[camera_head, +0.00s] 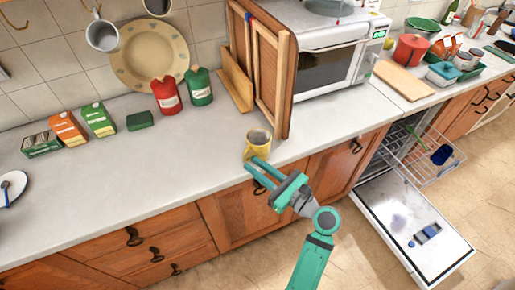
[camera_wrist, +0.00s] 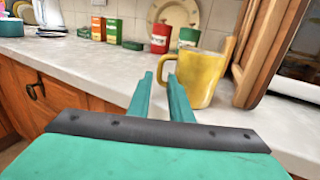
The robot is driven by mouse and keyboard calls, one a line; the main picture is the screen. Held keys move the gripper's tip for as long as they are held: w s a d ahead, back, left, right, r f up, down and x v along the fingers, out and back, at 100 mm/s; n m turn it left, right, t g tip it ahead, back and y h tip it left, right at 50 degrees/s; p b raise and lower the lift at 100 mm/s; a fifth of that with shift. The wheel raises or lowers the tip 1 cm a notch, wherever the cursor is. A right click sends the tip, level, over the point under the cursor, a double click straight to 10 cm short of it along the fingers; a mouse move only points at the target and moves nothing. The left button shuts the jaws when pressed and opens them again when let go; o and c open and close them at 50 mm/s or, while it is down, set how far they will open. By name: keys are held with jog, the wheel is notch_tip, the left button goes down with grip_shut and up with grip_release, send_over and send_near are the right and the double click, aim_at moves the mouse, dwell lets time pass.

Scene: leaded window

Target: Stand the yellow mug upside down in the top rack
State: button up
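The yellow mug (camera_head: 259,137) stands upright on the counter near its front edge, left of the wooden panels. In the wrist view the mug (camera_wrist: 205,80) is just ahead, right of centre, with its handle on its left side. My gripper (camera_head: 256,174) is open and empty, just in front of the mug over the counter edge. In the wrist view its two fingers (camera_wrist: 160,76) are apart, with the handle beyond their tips; I cannot tell whether they touch. The top rack (camera_head: 422,165) is pulled out of the open dishwasher at the right and holds a dark blue item (camera_head: 441,154).
Wooden panels (camera_head: 270,75) stand just right of the mug, beside the microwave (camera_head: 328,68). The lowered dishwasher door (camera_head: 400,240) lies below the rack. Red (camera_head: 166,95) and green (camera_head: 199,86) canisters stand at the back.

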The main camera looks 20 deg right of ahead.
aim_at(246, 160)
jog(key=shift+x, duration=2.6)
grip_shut()
